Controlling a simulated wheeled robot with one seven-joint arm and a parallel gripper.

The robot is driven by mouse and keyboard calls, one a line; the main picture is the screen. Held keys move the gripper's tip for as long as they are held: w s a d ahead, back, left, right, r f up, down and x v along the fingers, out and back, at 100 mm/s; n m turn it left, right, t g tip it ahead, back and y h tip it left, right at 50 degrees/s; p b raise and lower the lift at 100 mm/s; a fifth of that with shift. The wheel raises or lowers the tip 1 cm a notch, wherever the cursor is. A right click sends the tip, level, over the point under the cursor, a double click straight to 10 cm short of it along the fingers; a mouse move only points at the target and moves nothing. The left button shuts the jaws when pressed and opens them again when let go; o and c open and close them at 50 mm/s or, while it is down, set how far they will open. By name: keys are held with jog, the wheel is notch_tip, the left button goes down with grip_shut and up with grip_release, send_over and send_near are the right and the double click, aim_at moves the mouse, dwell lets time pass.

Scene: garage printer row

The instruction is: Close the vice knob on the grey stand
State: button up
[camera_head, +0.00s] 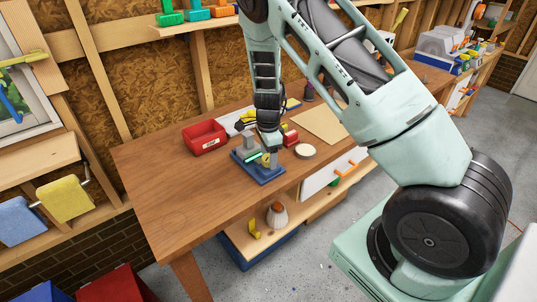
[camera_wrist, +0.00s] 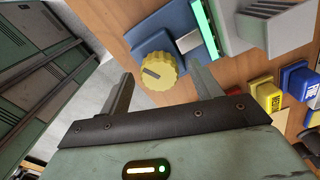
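The vice stands on a blue base (camera_head: 262,175) on the wooden workbench, with grey blocks and a green strip on it. Its round yellow knob (camera_wrist: 158,71) has a dark slot mark, which runs slantwise in the wrist view. In the head view the knob (camera_head: 266,159) is small and partly hidden by my gripper (camera_head: 268,150). In the wrist view my gripper (camera_wrist: 160,78) is open, with one finger on each side of the knob. Gaps show beside the knob; I see no firm contact. The grey vice body (camera_wrist: 275,32) is at upper right.
A red bin (camera_head: 205,138) stands left of the vice. A round pale disc (camera_head: 305,151) and a tan board (camera_head: 320,125) lie to the right. Yellow, blue and red blocks (camera_wrist: 265,95) sit near the vice. The bench's left front (camera_head: 170,195) is clear.

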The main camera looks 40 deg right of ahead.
aim_at(268, 157)
notch_tip(268, 157, up, 17)
jog(key=b, duration=0.3)
jog(key=shift+r, duration=0.2)
dwell(0.7)
jog(key=s+a+f+n+y+b, duration=0.1)
jog(key=s+a+n, duration=0.55)
jog(key=a, duration=0.35)
jog(key=s+a+n+y+b, duration=0.1)
jog(key=s+a+n, duration=0.55)
jog(key=a, duration=0.25)
jog(key=s+a+n+b, duration=0.1)
jog(key=s+a+n, duration=0.2)
jog(key=s+n, duration=0.5)
jog(key=s+a+f+n+h, duration=0.1)
jog(key=s+a+n, duration=0.3)
jog(key=s+n, duration=0.4)
jog(key=shift+s+a+f+b, duration=0.2)
jog(key=shift+s+b, duration=0.2)
jog(key=shift+s, duration=0.35)
